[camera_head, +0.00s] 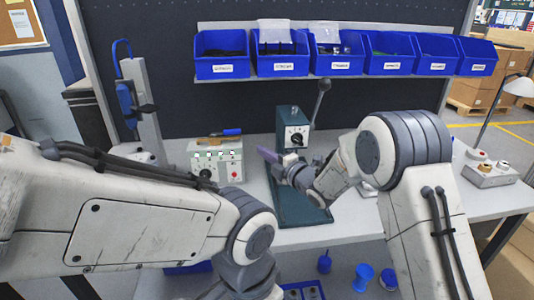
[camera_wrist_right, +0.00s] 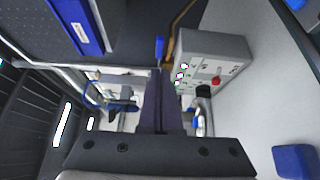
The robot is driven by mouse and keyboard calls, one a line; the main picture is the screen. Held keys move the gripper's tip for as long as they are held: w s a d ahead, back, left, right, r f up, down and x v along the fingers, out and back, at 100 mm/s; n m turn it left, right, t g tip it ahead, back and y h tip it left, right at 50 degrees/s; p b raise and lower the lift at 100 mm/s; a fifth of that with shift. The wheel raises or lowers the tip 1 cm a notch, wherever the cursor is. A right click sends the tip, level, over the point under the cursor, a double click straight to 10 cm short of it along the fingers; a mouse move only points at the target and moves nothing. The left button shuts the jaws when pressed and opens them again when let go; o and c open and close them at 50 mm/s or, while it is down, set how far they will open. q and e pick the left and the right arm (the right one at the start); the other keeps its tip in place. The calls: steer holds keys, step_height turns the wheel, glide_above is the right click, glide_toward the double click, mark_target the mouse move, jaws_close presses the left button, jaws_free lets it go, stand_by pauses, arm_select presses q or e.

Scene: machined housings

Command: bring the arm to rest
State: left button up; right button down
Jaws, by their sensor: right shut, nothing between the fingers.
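My right arm comes in from the right. Its gripper (camera_head: 266,155) is above the workbench, in front of the teal lever press and beside the control box. In the right wrist view its two dark fingers (camera_wrist_right: 160,103) lie together with nothing between them. My left arm spans the lower left of the head view and bends down at the bottom; its gripper is out of the picture.
A control box (camera_head: 216,160) stands on the workbench (camera_head: 300,238), and it also shows in the right wrist view (camera_wrist_right: 215,60). The teal press (camera_head: 293,128) with a lever stands behind my right gripper. Several blue bins (camera_head: 222,68) line a shelf above. Blue parts (camera_head: 362,277) lie below.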

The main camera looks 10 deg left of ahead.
steer(key=s+d+f+m+g+h, duration=0.1)
steer(key=s+d+m+g+h, duration=0.3)
steer(key=s, duration=1)
steer(key=s+d+f+m+g+h+p, duration=0.1)
steer(key=s+d+m+g+h, duration=0.3)
steer(key=s+m, duration=0.5)
steer(key=s+d+f+m+g+h, duration=0.1)
steer(key=s+d+m+g+h, duration=0.3)
steer(key=s, duration=1.6)
steer(key=d+m, duration=0.3)
steer(key=shift+s+d+p, duration=0.2)
steer(key=shift+d+p, duration=0.05)
steer(key=shift+p, duration=0.05)
steer(key=shift+a, duration=0.1)
